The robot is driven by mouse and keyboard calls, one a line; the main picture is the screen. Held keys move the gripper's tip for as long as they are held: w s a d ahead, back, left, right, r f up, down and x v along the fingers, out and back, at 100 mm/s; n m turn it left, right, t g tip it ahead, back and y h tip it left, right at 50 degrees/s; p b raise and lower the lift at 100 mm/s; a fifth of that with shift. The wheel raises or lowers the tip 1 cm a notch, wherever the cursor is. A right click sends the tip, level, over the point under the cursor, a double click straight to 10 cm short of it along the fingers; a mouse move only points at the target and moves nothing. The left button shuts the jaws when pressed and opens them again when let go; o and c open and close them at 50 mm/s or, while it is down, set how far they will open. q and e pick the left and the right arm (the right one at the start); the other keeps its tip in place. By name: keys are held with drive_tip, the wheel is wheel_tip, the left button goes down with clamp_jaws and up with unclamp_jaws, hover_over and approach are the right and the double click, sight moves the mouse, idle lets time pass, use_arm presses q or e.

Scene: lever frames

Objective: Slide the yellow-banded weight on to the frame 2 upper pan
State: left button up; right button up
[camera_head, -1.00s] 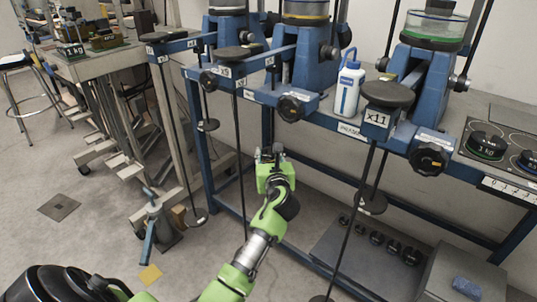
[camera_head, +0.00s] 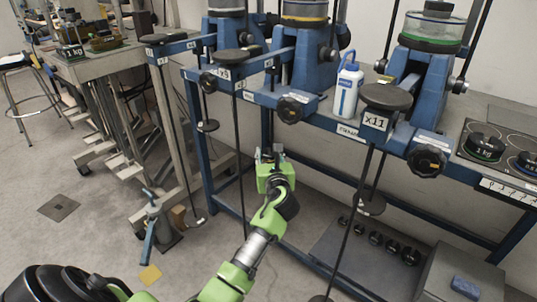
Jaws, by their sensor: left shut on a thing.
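My left gripper (camera_head: 268,155) is in the middle of the view, below the blue frames' beam and just right of a thin hanging rod (camera_head: 242,165). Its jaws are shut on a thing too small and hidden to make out. I cannot pick out a yellow-banded weight. The middle frame (camera_head: 290,65) carries a vessel with a yellow band (camera_head: 304,20). Its round dark upper pan (camera_head: 236,54) sits at the lever's left end, above and left of my gripper. My right gripper is not in view.
The right frame has an x11 pan (camera_head: 387,97) and a green-banded vessel (camera_head: 432,30). A white-blue bottle (camera_head: 347,88) stands between frames. Several dark weights (camera_head: 376,238) lie on the low shelf. Hanging rods crowd the front.

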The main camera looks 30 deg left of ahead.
use_arm(q)
drive_tip(key=shift+w+r, duration=0.1)
drive_tip(key=shift+w, duration=0.1)
drive_tip(key=shift+w+a, duration=0.25)
drive_tip(key=shift+w, duration=0.5)
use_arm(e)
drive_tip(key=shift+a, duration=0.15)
use_arm(q)
drive_tip(key=shift+w, duration=0.25)
drive_tip(key=shift+w+a, duration=0.1)
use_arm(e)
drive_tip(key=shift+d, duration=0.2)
use_arm(q)
drive_tip(key=shift+w, duration=0.25)
drive_tip(key=shift+a, duration=0.1)
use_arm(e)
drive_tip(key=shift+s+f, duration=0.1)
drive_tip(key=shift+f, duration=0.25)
use_arm(q)
drive_tip(key=shift+w, duration=0.15)
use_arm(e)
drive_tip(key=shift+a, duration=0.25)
